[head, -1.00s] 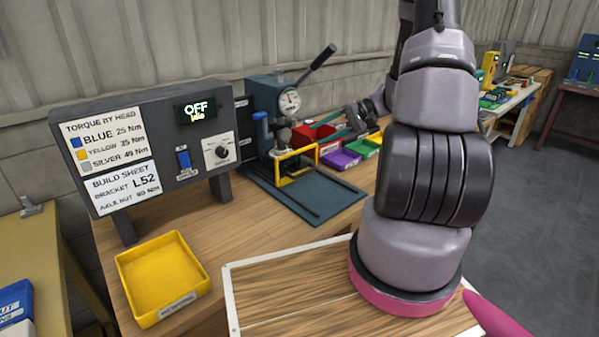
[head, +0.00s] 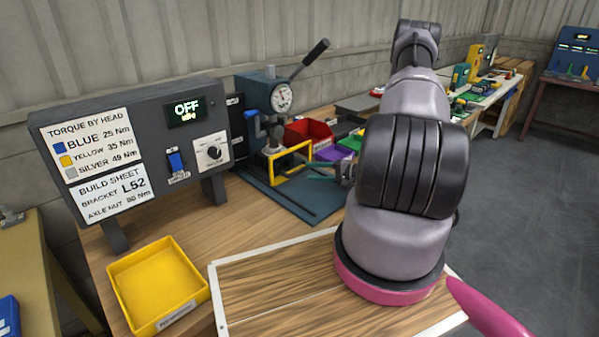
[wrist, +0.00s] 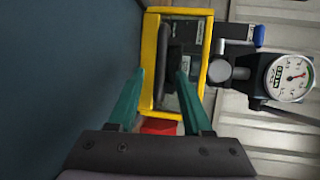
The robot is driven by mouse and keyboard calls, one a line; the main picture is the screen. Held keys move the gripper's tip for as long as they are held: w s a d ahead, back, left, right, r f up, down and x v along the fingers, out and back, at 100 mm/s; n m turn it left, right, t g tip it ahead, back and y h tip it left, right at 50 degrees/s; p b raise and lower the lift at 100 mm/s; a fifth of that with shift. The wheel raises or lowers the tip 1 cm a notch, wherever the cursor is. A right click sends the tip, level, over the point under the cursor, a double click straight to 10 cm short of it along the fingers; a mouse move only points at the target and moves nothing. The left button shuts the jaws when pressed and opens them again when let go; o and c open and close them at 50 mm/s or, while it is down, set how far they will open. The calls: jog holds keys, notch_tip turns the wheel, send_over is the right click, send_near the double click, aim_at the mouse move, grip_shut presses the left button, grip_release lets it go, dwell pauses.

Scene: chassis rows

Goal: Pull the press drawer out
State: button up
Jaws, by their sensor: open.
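The press (head: 262,100) is a dark teal machine with a round gauge and a black lever, on the wooden bench. A yellow frame (head: 306,150) stands upright at its front, above a dark blue base plate (head: 300,205). In the wrist view the yellow frame (wrist: 148,60) surrounds a dark upright handle-like bar (wrist: 166,55). My gripper (wrist: 161,76) is open, its two teal fingers pointing at the frame, with the bar seen between and beyond them. Contact cannot be told. In the head view my gripper (head: 318,178) is just right of the frame, partly hidden by my arm.
A control box (head: 130,150) reading OFF stands left of the press. A yellow tray (head: 120,275) and a white-edged wooden board (head: 260,285) lie in front. Red (head: 305,130) and purple (head: 333,152) bins stand right of the press, close to my gripper.

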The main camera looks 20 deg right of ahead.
aim_at(302, 171)
jog(key=x, duration=0.5)
jog(key=shift+w+a+f, duration=0.1)
jog(key=shift+w+a, duration=0.15)
grip_shut()
dwell(1.2)
